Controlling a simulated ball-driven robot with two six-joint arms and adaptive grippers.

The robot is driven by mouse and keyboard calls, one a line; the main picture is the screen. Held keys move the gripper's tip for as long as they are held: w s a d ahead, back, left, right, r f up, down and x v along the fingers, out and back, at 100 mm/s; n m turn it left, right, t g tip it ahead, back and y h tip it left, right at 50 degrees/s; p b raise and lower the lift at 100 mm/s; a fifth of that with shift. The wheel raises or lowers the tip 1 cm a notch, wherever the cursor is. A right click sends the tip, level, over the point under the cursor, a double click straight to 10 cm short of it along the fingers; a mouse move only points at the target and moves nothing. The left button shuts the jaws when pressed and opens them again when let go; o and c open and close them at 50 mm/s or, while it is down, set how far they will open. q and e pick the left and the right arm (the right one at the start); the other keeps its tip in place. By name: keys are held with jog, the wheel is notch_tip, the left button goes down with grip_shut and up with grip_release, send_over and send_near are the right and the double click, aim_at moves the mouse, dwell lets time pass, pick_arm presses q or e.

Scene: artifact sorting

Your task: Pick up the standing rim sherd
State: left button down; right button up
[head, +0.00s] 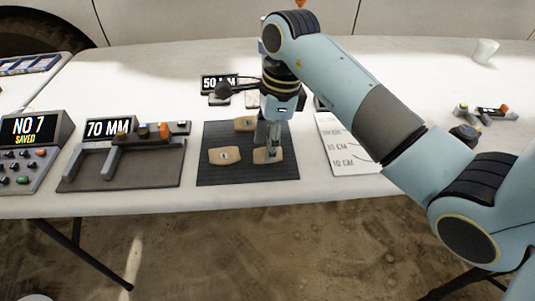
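Three tan sherds rest on a dark mat (215,178). One sherd (225,156) lies at the front left with a small round mark on it, and another sherd (243,123) is at the back. The third sherd (262,157) is at the front right, directly under my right gripper (269,149). The gripper points down, and its fingertips overlap this sherd in the picture. I cannot tell whether the fingers are closed on it, nor which sherd is standing. My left gripper is out of view.
A measuring device (120,177) reading 70 MM and a keypad console (25,150) reading NO 7 SAVED stand left of the mat. A 50-something display (219,84) is behind. A white printed card (345,150) lies right, and a cup (485,51) stands far right.

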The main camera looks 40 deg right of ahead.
jog(key=shift+a+f, duration=0.1)
jog(key=shift+f, duration=0.65)
grip_shut()
jog(key=shift+r, duration=0.1)
